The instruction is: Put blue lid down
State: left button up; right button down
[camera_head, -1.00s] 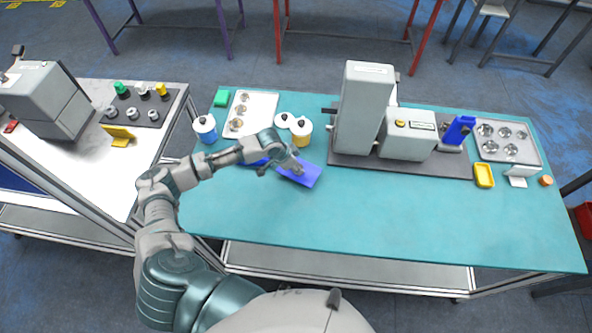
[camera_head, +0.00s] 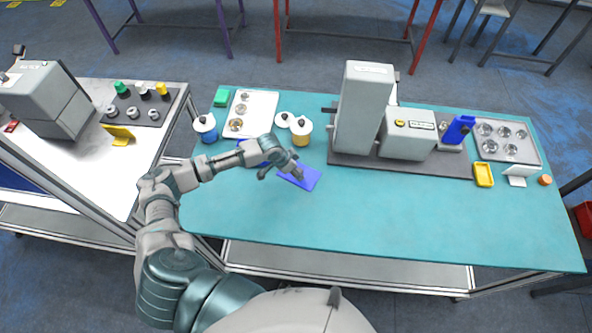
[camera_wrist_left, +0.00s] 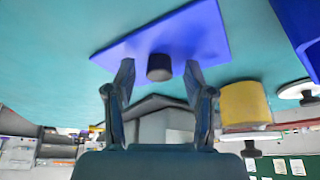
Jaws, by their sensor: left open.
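The blue lid (camera_head: 307,180) lies on the teal table, left of the middle in the head view. In the left wrist view the lid (camera_wrist_left: 190,38) is a flat blue plate with a dark round knob (camera_wrist_left: 159,67). My left gripper (camera_head: 294,172) is over the lid. Its two fingers (camera_wrist_left: 159,78) stand apart, one on each side of the knob, with a gap to both sides. My forearm covers part of a blue box (camera_head: 252,148) behind it. That box also shows at the corner of the left wrist view (camera_wrist_left: 302,28). My right gripper is out of view.
A white-lidded yellow container (camera_head: 302,136) and a white-lidded blue container (camera_head: 205,128) stand near the gripper. A tall grey machine (camera_head: 362,105) stands to the right. The front of the teal table (camera_head: 400,220) is clear.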

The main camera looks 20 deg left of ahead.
pick_arm(q)
jog(key=v, duration=1.1)
jog(key=shift+r, duration=0.2)
jog(key=shift+s+a, duration=0.1)
